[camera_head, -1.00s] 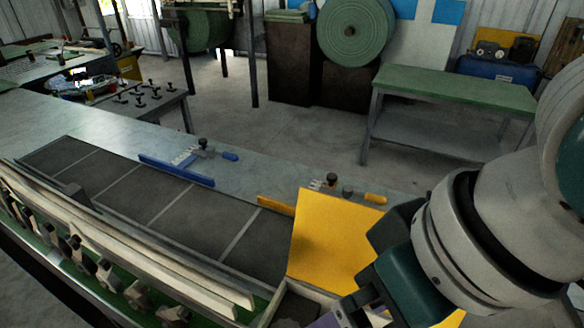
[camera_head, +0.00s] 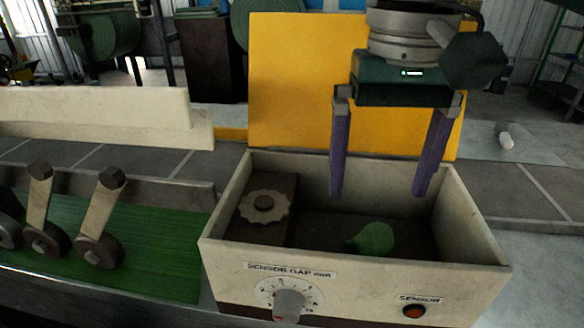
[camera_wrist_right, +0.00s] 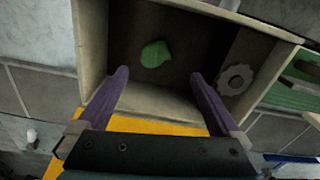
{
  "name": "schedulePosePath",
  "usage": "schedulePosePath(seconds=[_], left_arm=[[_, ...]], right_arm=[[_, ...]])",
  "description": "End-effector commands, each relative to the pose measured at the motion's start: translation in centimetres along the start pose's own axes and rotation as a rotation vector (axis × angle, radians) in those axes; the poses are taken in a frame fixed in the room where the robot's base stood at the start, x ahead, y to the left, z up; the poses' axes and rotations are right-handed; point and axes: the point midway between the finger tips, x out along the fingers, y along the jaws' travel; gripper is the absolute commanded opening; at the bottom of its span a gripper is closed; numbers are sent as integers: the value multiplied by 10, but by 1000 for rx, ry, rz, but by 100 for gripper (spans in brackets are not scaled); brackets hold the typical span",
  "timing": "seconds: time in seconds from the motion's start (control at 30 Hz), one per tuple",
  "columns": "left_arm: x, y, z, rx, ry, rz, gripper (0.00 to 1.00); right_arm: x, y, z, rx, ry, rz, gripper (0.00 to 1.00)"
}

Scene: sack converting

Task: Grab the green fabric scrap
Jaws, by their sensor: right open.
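The green fabric scrap (camera_head: 373,239) lies on the dark floor of an open cream box (camera_head: 478,240), right of the middle, near the front wall. It also shows in the right wrist view (camera_wrist_right: 155,54), ahead of the fingertips. My right gripper (camera_head: 380,196) is open and empty, pointing down, its purple fingers spread wide. The fingertips reach into the box opening, behind and above the scrap, not touching it. In the right wrist view the gripper (camera_wrist_right: 158,75) has the scrap between the lines of its fingers. My left gripper is not in view.
A dark block with a pale toothed knob (camera_head: 264,207) fills the box's left side. A yellow panel (camera_head: 290,90) stands behind the box. The box front carries a dial (camera_head: 288,300) and a red sensor button (camera_head: 414,311). Levers (camera_head: 100,215) stand at left.

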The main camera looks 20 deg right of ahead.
Motion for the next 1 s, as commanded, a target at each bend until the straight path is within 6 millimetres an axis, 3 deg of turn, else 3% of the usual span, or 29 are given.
schedulePosePath(seconds=[0.7,1.0], left_arm=[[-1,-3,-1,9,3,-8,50],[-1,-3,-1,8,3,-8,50]], right_arm=[[92,5,4,3,0,2,100],[96,4,4,2,1,1,98]])
